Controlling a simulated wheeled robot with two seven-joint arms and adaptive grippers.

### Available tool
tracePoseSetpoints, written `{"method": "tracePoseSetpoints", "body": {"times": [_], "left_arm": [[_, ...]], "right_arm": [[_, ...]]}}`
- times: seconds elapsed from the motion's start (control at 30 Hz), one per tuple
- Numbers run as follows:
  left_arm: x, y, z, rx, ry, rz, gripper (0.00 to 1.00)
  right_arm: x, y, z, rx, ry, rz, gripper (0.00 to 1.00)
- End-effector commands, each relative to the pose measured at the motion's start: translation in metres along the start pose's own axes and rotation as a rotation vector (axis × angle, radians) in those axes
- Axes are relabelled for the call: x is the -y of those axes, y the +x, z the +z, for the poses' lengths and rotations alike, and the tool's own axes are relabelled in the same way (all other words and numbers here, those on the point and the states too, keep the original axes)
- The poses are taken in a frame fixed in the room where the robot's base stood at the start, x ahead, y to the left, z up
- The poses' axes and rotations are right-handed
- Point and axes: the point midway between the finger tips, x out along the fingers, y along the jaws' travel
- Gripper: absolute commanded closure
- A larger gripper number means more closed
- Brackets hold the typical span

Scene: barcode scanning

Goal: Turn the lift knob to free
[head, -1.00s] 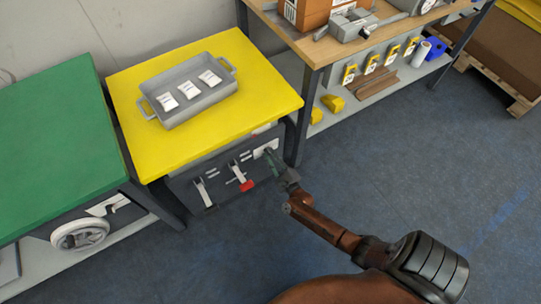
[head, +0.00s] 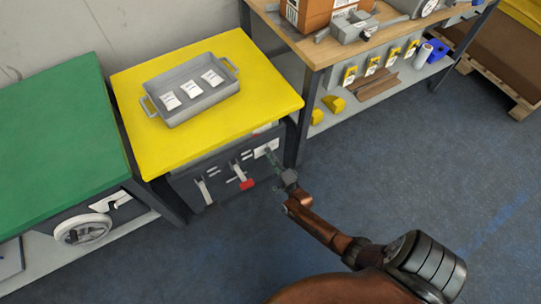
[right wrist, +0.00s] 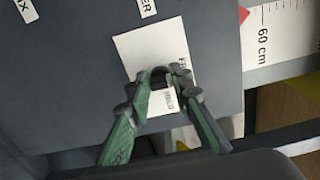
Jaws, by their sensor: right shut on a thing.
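The lift knob (right wrist: 158,73) is a small dark knob on a white label plate (right wrist: 134,48), on the dark front panel under the yellow table. My right gripper (right wrist: 161,83) is shut on it, with one green finger on each side. The plate carries printed words, partly covered by the fingers and too small to read surely. In the head view the gripper (head: 269,153) reaches the panel's right end at the white plate (head: 262,147); the knob itself is hidden there. My left gripper is in neither view.
Left of the knob, the panel has two pale levers (head: 204,192) and a red part (head: 247,184). A grey tray (head: 190,116) with several white packets stands on the yellow table (head: 140,80). A wooden bench (head: 318,52) stands right. The blue floor is clear.

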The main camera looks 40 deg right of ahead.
Motion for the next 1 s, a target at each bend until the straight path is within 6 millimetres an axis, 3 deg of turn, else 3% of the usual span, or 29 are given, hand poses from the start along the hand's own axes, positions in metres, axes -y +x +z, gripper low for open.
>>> {"method": "tracePoseSetpoints", "body": {"times": [0.57,0.6,0.83,1.0], "left_arm": [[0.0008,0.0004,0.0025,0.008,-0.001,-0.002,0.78],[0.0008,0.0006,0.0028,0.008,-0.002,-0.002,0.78],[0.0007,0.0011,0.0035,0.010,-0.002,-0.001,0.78],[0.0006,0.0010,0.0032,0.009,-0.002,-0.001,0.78]], "right_arm": [[-0.0018,-0.0008,0.0005,0.001,-0.036,0.003,1.00],[-0.0018,-0.0008,0.0005,0.001,-0.036,0.003,0.79],[-0.0011,-0.0005,0.0002,0.000,-0.035,0.002,0.64],[-0.0006,-0.0003,-0.0001,0.000,-0.035,0.001,0.63]]}}
